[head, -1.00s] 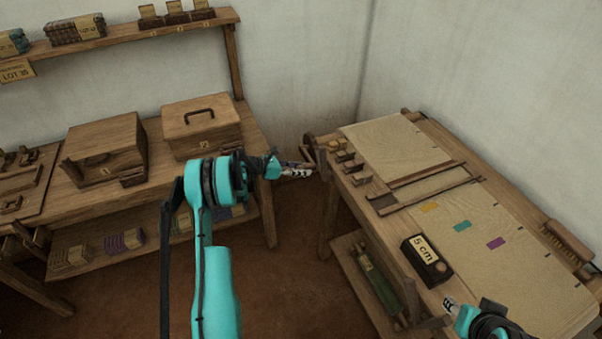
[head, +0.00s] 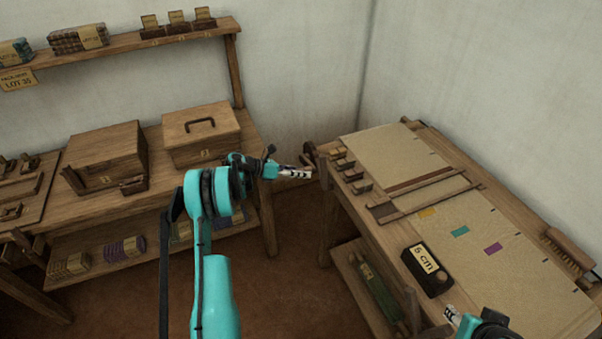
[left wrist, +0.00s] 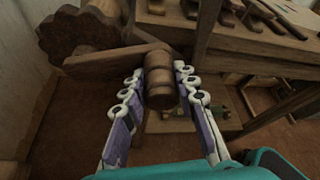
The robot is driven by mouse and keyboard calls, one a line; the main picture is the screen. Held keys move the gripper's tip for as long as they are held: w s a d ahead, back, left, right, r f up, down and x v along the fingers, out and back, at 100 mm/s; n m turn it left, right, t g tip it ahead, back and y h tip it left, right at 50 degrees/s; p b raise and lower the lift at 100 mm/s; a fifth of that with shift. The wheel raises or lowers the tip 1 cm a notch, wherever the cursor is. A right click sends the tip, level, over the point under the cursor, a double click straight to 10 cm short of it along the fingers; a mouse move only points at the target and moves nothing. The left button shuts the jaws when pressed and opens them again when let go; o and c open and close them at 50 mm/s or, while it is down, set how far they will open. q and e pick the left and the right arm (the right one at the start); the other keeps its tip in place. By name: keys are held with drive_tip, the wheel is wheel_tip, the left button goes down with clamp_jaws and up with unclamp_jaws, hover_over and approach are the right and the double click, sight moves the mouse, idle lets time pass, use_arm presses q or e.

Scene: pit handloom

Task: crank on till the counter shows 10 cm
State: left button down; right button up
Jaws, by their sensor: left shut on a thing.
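The counter (head: 426,270) is a dark box on the loom's front left; its pale label looks like 6 cm, the digit small. The crank's wooden handle (left wrist: 160,88) shows in the left wrist view at the end of a wooden crank arm (left wrist: 115,62), beside a toothed wooden wheel (left wrist: 76,38). My left gripper (head: 300,174) is at the loom's far left corner. In the left wrist view its fingers (left wrist: 160,100) are shut around the handle, one on each side. My right gripper (head: 452,314) is low at the loom's front; its jaw state is unclear.
The loom (head: 385,240) bears cloth with coloured patches, and a brush (head: 568,250) lies at its right edge. A bench with wooden boxes (head: 202,135) stands at left under a shelf (head: 130,42). Bare floor (head: 285,270) lies between bench and loom.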

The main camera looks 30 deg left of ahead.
use_arm(q)
drive_tip(key=c, duration=1.2)
unclamp_jaws()
drive_tip(key=shift+a, duration=0.1)
drive_tip(key=v, duration=1.1)
drive_tip(key=shift+s+a+r, duration=0.15)
drive_tip(key=shift+s+a, duration=0.1)
